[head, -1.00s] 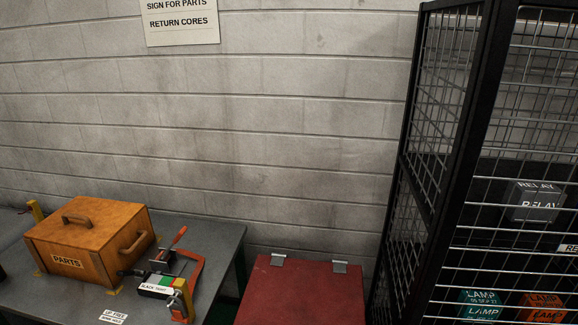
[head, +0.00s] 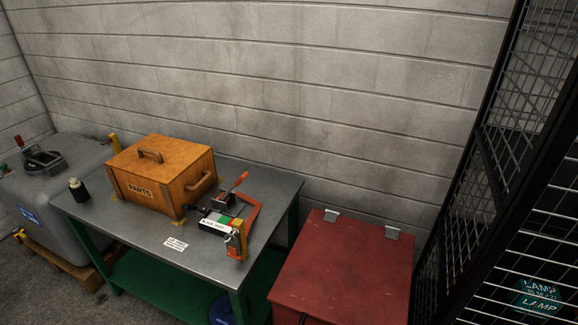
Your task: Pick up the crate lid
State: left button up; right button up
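A wooden crate (head: 147,194) marked PARTS stands on a grey-topped workbench in the head view. Its lid (head: 180,161) sits on top, with a curved handle (head: 150,154) in the middle. Another handle (head: 203,184) is on the crate's right side. Neither of my grippers shows in the head view.
The grey bench (head: 130,225) also holds a dark bottle (head: 78,189) left of the crate and a red-handled tool (head: 226,205) right of it. A red chest (head: 345,268) stands to the right, beside a black mesh cage (head: 475,200). A grey tank (head: 60,160) is at the left.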

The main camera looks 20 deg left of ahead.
aim_at(161, 159)
jog(key=u, duration=1.45)
jog(key=i+j, duration=0.15)
jog(key=j, duration=0.15)
jog(key=i+j, duration=0.15)
jog(key=j, duration=0.15)
jog(key=i+j, duration=0.2)
jog(key=j, duration=0.15)
jog(key=i+j+z, duration=0.1)
jog(key=j+z, duration=0.3)
jog(key=i+j+z, duration=0.1)
jog(key=z, duration=0.3)
jog(key=j+z, duration=0.4)
